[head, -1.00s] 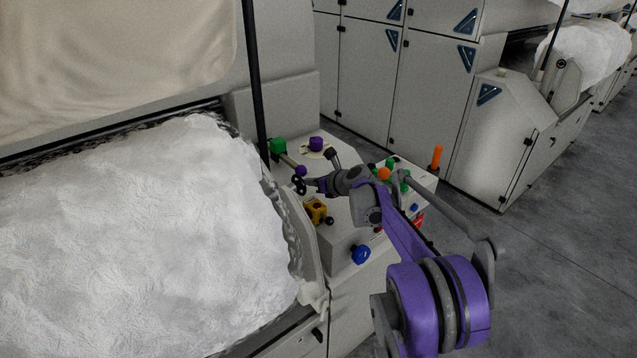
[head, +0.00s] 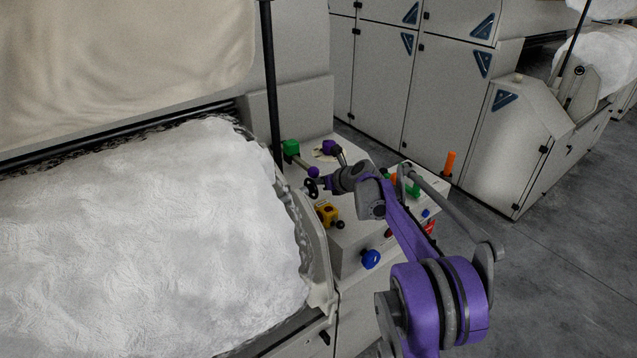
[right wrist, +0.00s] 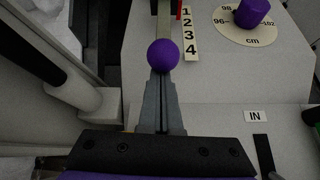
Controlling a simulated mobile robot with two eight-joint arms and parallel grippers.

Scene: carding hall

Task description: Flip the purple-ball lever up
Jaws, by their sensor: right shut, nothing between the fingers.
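In the head view my right gripper (head: 323,184) is small and close beside the ball. My left gripper is not in view.
A scale marked 1 to 4 (right wrist: 190,34) lies beside the lever. A purple knob (right wrist: 252,13) stands on a cm dial. A black handwheel (head: 311,189), a yellow block (head: 327,213) and a blue knob (head: 371,259) are close by. White fibre (head: 150,230) fills the left.

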